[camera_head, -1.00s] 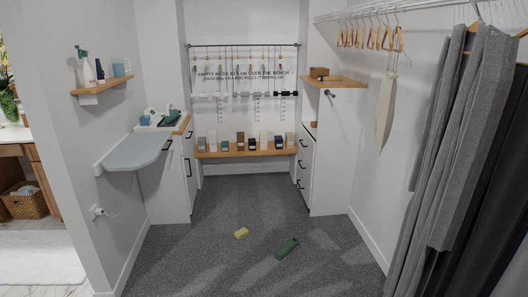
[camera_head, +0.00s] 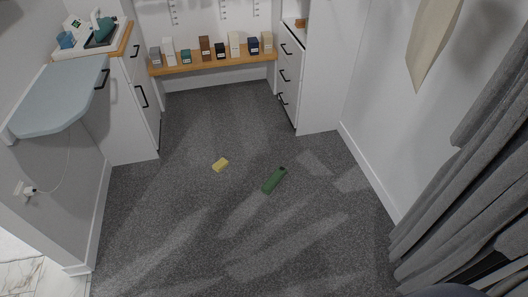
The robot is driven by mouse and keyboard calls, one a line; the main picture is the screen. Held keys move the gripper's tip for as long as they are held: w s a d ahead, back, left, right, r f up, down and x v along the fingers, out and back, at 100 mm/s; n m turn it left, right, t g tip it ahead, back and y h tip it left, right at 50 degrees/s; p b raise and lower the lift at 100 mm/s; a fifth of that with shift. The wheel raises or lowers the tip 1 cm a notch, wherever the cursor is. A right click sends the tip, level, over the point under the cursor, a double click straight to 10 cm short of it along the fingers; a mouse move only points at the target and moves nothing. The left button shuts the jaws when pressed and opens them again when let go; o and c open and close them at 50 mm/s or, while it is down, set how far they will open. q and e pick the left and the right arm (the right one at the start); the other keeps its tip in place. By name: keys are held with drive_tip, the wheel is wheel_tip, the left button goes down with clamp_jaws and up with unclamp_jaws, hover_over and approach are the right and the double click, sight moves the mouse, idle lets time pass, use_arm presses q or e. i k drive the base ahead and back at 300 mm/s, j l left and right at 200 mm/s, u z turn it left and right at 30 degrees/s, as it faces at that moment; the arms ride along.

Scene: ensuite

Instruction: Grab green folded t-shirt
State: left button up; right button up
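A dark green folded item (camera_head: 274,181), which looks like the green folded t-shirt, lies on the grey carpet a little right of the middle of the head view. It is small, long and narrow, and lies at a slant. Neither of my grippers is in view, so I cannot see whether they are open or shut.
A blue-grey fold-out board (camera_head: 62,98) juts from the left wall. Grey curtain-like cloth (camera_head: 465,190) hangs at the right. The carpet (camera_head: 220,235) in front is clear.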

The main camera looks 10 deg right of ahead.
sight(271, 184)
drive_tip(key=i+u, duration=0.25)
drive_tip(key=i, duration=0.55)
drive_tip(key=i+l+u, duration=0.25)
drive_tip(key=i, duration=0.55)
drive_tip(key=i+j+z, duration=0.15)
drive_tip(key=i+z, duration=0.2)
drive_tip(key=i+j+z, duration=0.25)
drive_tip(key=z, duration=0.15)
drive_tip(key=i+j+z, duration=0.35)
drive_tip(key=i, duration=0.05)
